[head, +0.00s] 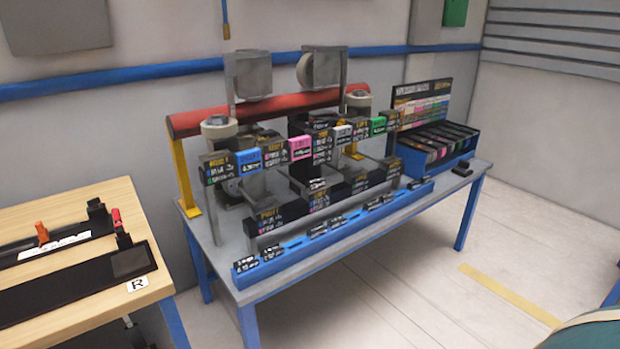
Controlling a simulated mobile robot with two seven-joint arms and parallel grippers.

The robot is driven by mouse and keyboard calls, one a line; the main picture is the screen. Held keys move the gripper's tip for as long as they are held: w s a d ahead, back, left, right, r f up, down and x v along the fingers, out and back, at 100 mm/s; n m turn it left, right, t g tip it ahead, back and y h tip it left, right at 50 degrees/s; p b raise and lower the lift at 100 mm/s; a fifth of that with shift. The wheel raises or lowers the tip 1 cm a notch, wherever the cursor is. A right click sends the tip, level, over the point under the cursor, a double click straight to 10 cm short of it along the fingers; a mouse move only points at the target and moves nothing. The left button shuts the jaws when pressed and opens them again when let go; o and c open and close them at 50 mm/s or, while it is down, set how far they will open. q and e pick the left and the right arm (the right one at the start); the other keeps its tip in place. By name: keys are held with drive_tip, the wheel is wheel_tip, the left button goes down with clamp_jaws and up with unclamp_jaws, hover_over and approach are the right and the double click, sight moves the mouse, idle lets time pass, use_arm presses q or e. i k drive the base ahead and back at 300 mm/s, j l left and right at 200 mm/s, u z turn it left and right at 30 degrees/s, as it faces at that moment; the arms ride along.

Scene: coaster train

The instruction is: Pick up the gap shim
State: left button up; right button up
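No part is readable as the gap shim, and I cannot tell which piece it is. A blue box (467,150) at the right end of the grey table (222,262) holds several dark pieces with coloured marks (436,146). A dark board (425,103) with coloured print stands behind it. A long blue rack (297,258) along the table's front edge carries several dark labelled pieces. A small black object (462,169) lies at the table's right end. Neither gripper is in view.
A rig with a red horizontal roller (277,108) and labelled dark blocks (320,147) fills the grey table's middle. A wooden table (82,208) with dark strips stands at the left. The floor (400,290) in front is clear, with a yellow line (508,293).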

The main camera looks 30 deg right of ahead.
sight(316, 183)
drive_tip(key=i+l+u, duration=0.1)
drive_tip(key=l, duration=0.2)
drive_tip(key=i+l+u, duration=0.1)
drive_tip(key=i+l, duration=0.3)
drive_tip(key=l, duration=0.3)
drive_tip(key=i+l+u, duration=0.15)
drive_tip(key=l, duration=0.2)
drive_tip(key=i+l+u, duration=0.1)
drive_tip(key=l, duration=0.25)
drive_tip(key=i+l+u, duration=0.1)
drive_tip(key=l, duration=0.3)
